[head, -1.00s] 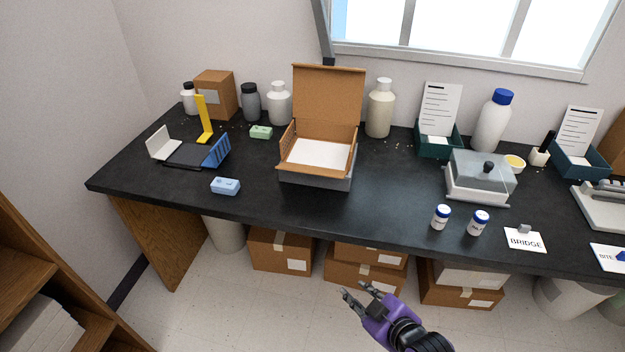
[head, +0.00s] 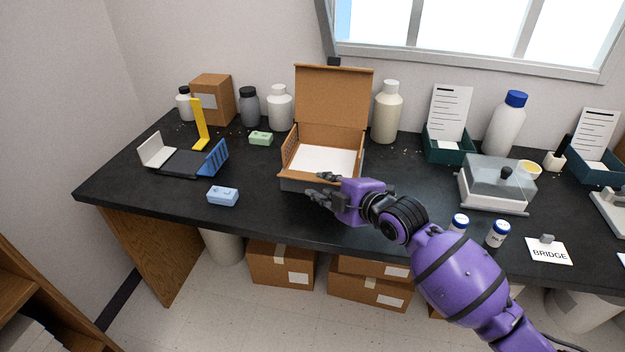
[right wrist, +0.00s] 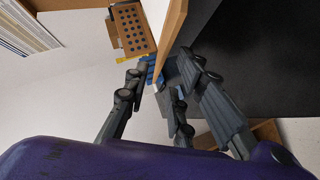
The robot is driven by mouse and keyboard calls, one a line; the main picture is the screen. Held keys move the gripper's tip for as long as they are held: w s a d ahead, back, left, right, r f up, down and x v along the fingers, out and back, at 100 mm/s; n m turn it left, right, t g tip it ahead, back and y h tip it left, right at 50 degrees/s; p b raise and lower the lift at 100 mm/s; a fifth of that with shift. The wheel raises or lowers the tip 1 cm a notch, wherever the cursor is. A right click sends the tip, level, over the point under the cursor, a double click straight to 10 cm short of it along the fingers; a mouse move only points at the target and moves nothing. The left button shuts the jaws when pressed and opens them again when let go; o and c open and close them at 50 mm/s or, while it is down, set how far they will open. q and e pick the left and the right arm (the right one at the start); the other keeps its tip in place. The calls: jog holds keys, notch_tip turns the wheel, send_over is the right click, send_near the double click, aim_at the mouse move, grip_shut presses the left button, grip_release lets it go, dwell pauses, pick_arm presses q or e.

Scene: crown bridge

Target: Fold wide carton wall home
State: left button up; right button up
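The brown open carton (head: 288,160) stands mid-table on a grey base (head: 290,185), with a white sheet (head: 325,160) inside. Its wide back panel (head: 333,95) stands up, leaning slightly back. The low side walls are up. My right gripper (head: 318,187) is at the carton's front edge, pointing left, its fingers apart. It hides the front right corner. In the right wrist view, the fingers (right wrist: 165,85) spread near the end of a brown board edge (right wrist: 172,30); I cannot tell whether they touch it. My left gripper is out of view.
A folding jig (head: 180,165) with white, blue and yellow uprights stands at left, with a blue block (head: 222,196) in front of it. Bottles stand behind. A clear-lidded box (head: 490,190) and two small jars, one partly hidden by my arm, are at right.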

aim_at(314, 180)
jog(key=shift+x, duration=2.6)
grip_shut()
